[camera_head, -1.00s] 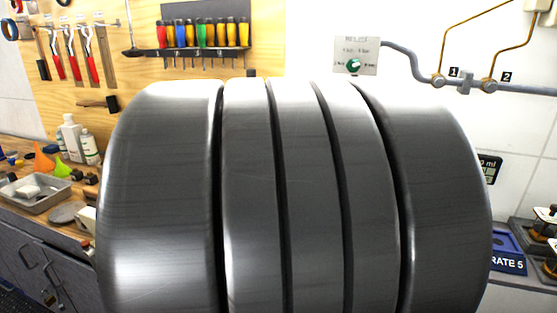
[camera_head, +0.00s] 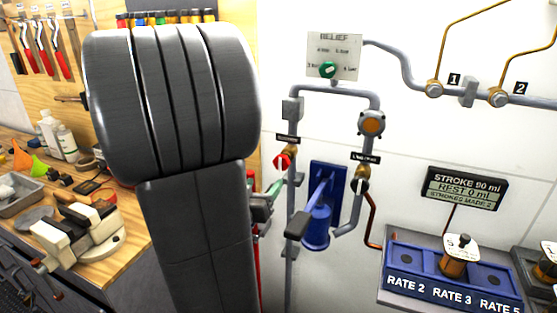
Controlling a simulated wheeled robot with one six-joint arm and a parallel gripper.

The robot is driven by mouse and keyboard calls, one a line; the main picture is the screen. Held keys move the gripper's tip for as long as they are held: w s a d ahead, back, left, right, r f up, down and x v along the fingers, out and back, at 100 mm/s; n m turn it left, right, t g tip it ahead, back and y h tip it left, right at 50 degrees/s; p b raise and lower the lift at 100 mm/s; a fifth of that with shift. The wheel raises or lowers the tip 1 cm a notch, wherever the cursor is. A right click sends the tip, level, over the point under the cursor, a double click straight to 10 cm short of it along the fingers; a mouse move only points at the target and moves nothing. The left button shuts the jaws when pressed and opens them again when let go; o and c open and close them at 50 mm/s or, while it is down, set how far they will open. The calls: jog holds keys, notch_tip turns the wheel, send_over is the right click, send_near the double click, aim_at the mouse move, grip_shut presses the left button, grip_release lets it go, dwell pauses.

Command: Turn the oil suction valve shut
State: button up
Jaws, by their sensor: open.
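Several valves show on the wall pipework, and I cannot say for certain which is the oil suction valve. A red-handled valve (camera_head: 284,161) sits on the left vertical pipe, below a small dark label (camera_head: 288,138) too small to read surely. A valve with a pale and dark handle (camera_head: 360,184) sits on the right pipe below another label. A green knob (camera_head: 328,70) is on the plate marked RELIEF. My large grey arm links fill the left middle and hide what lies behind.
A blue hand pump (camera_head: 318,222) with a dark-ended lever stands between the pipes. A small grey piece (camera_head: 262,207) and a greenish bar show beside my arm. A display (camera_head: 464,188) and blue rate tray (camera_head: 398,262) are at right. A vise (camera_head: 82,228) is on the left bench.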

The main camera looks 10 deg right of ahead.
aim_at(280, 165)
jog(key=p+x, duration=0.1)
jog(key=x, duration=1.1)
jog(key=shift+w+d+p, duration=0.25)
jog(key=shift+w+p, duration=0.05)
jog(key=shift+p, duration=0.05)
jog(key=shift+f, duration=0.1)
jog(key=c, duration=1)
